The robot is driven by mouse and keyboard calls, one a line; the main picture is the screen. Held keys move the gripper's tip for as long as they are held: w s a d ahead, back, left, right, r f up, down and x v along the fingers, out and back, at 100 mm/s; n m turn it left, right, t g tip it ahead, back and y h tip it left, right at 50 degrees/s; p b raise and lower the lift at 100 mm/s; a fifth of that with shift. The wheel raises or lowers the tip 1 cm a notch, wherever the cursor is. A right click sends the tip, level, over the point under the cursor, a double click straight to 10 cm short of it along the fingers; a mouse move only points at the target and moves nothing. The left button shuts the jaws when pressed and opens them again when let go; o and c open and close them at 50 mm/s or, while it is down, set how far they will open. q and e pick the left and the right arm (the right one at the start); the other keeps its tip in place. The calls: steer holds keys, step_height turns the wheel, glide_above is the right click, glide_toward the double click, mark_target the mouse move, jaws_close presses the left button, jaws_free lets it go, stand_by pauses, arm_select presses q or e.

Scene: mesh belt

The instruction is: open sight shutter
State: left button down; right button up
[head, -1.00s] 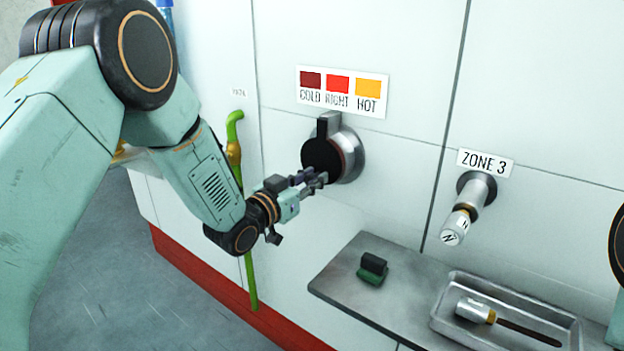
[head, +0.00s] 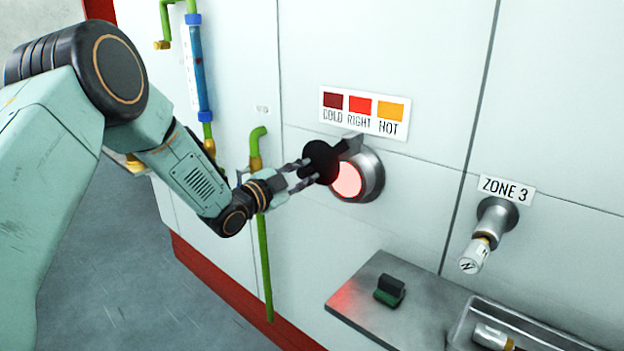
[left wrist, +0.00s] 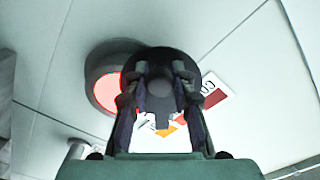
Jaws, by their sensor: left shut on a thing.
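The black round sight shutter (head: 321,160) is swung to the left of the sight port (head: 372,177), a metal ring on the white wall. The port's glowing pinkish-red window (head: 347,182) shows for the most part, with the shutter's arm still at its upper edge. My left gripper (head: 299,176) is at the shutter's left side, shut on it. In the left wrist view, the shutter (left wrist: 182,62) lies between and behind the fingers (left wrist: 160,95), and the red window (left wrist: 107,92) shows to its left. My right gripper is not in view.
A colour label (head: 364,113) reading cold, right, hot is above the port. A green pipe (head: 262,235) runs down the wall left of it. A shelf (head: 365,300) below holds a green-black block (head: 389,291) and a tray (head: 462,325). The ZONE 3 fitting (head: 490,235) juts out at right.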

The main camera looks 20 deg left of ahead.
mark_target(304, 150)
arm_select(q)
steer(key=r+m, duration=0.1)
steer(key=a+r+m+p, duration=0.1)
steer(key=m, duration=0.1)
steer(key=a+r+m, duration=0.1)
steer(key=r, duration=0.1)
steer(key=shift+w+a+m+p, duration=0.1)
steer(key=shift+w+m+p, duration=0.2)
steer(key=shift+w+p, duration=0.1)
steer(key=shift+a+r+m+p, duration=0.15)
steer(key=shift+r+m+p, duration=0.15)
steer(key=shift+r+m, duration=0.65)
steer(key=shift+a+r+m+p, duration=0.1)
steer(key=shift+r+m+p, duration=0.15)
steer(key=shift+r+m, duration=0.7)
steer(key=c, duration=1.5)
jaws_free()
steer(key=o, duration=0.4)
steer(key=shift+s, duration=0.15)
